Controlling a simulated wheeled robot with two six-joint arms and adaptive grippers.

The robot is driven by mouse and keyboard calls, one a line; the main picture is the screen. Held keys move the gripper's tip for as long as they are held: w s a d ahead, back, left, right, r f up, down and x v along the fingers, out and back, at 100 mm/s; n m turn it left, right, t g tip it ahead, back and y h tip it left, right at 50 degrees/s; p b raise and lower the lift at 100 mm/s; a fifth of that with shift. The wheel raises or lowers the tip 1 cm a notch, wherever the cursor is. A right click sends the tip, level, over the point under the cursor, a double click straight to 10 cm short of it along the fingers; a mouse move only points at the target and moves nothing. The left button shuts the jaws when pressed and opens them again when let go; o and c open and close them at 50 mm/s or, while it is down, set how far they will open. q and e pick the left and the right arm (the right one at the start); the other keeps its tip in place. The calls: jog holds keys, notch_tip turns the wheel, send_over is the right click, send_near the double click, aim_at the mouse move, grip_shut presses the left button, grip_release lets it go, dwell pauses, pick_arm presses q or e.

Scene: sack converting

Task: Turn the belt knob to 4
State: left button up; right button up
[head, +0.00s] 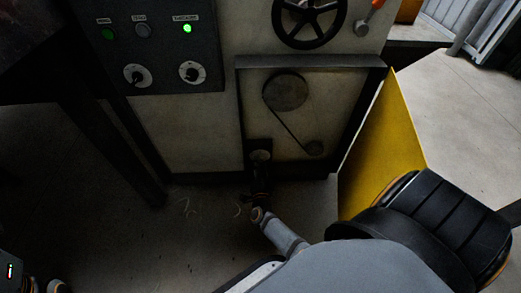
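A dark control panel (165,45) is on the machine front at the upper left. It has two round dials with pale faces and dark knobs, a left knob (137,75) and a right knob (192,72). Their numbers and settings are too small to read, and I cannot tell which is the belt knob. My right gripper (260,158) is in front of the lower edge of the machine's open recess, below and right of both knobs and apart from them. Its fingers are dark and small, so their opening is unclear.
A belt runs over a large pulley (287,92) and a small pulley (315,148) in the recess. A yellow door (388,145) stands open at right. A black handwheel (308,18) is above.

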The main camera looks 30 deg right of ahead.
jog(key=shift+o, duration=1.1)
jog(key=v, duration=0.7)
jog(key=shift+s+a, duration=0.15)
jog(key=shift+s, duration=0.05)
